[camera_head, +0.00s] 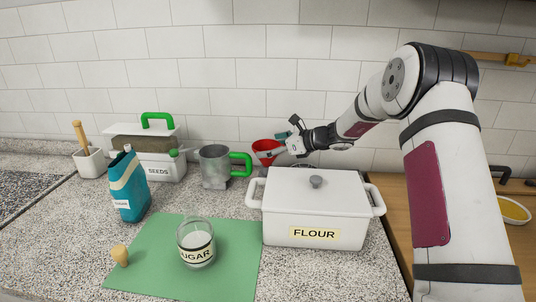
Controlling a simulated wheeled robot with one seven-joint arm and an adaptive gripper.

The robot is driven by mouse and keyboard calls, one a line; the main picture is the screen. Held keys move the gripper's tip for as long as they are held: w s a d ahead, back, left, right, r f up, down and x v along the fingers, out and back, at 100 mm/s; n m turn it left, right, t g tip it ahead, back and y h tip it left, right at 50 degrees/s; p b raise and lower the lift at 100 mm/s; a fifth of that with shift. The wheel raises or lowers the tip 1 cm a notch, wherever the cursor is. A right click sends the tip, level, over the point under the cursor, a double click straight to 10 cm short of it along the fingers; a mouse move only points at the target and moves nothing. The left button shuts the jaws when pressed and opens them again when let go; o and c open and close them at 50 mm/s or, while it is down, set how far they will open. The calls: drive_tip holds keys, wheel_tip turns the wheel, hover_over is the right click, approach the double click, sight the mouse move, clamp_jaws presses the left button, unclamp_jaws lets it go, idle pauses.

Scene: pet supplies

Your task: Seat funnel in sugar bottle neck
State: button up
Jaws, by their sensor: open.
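The red funnel (264,146) stands at the back, behind the flour box and to the right of a metal cup. Its lower part is hidden. My gripper (279,146) is open at the funnel's right side, reaching in from the right. I cannot tell whether its fingers touch the funnel. The sugar bottle (196,251) is a clear glass jar labelled SUGAR, with white contents. It stands upright and uncovered on the green mat (236,265) at the front.
The white FLOUR box (313,218) stands lidded between my arm and the mat. A cork (120,255) lies on the mat's left. A metal cup (213,167) with green handle, a teal carton (128,187) and the SEEDS box (160,170) stand behind.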

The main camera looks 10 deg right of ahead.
drive_tip(key=c, duration=1)
drive_tip(key=shift+c, duration=0.3)
